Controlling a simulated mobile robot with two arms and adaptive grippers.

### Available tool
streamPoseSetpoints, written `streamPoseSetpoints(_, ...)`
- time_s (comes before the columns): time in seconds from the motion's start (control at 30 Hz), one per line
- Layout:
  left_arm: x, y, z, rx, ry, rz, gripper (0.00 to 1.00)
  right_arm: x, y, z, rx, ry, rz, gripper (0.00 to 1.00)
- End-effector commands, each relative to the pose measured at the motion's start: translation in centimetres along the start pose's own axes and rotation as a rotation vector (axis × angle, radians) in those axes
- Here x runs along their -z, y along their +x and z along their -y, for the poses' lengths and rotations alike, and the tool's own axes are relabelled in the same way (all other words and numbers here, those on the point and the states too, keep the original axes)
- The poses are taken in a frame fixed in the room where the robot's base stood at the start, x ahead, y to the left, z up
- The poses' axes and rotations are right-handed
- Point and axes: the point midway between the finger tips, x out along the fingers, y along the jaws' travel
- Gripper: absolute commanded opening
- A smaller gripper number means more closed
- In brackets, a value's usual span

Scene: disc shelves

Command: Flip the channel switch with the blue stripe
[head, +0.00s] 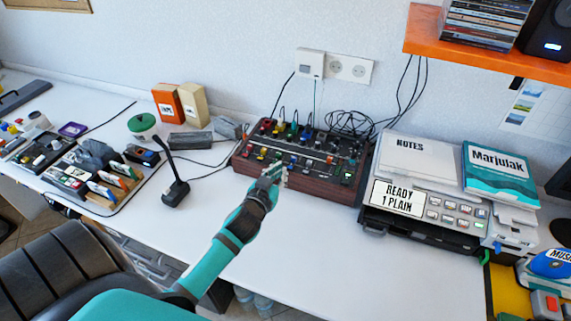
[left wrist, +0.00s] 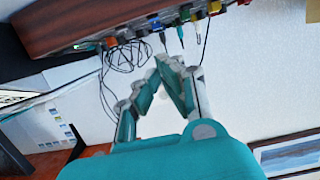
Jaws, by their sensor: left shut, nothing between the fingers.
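The mixer (head: 318,184) is a dark box with a reddish-brown wooden front, standing on the white desk against the wall. Its top carries several small knobs and switches in red, yellow, blue, green and white. Which switch has the blue stripe is too small to tell. My left gripper (head: 273,174) is shut and empty, at the mixer's front edge, partly covering its front controls; contact cannot be told. In the left wrist view, the left gripper's fingers (left wrist: 166,66) are together below the mixer's wooden side (left wrist: 90,22), near its coloured plugs and cables. My right gripper is not in view.
A printer (head: 430,240) with notes and a book on top stands close to the mixer's right. A black desk microphone (head: 175,190) stands to its left. Loose cables (head: 350,122) lie behind it. An orange shelf (head: 480,48) overhangs at upper right.

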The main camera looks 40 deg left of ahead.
Motion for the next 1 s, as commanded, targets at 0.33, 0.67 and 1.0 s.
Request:
streamPoseSetpoints(0.33, -0.2, -2.7, 0.0, 0.001, 0.001, -0.001, 0.0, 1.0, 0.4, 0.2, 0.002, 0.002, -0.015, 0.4)
streamPoseSetpoints(0.67, -0.2, -2.7, 0.0, 0.001, 0.001, -0.002, 0.0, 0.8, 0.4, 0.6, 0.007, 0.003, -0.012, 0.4)
streamPoseSetpoints(1.0, -0.2, -2.7, 0.0, 0.0, 0.001, -0.001, 0.0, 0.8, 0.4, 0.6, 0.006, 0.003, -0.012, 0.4)
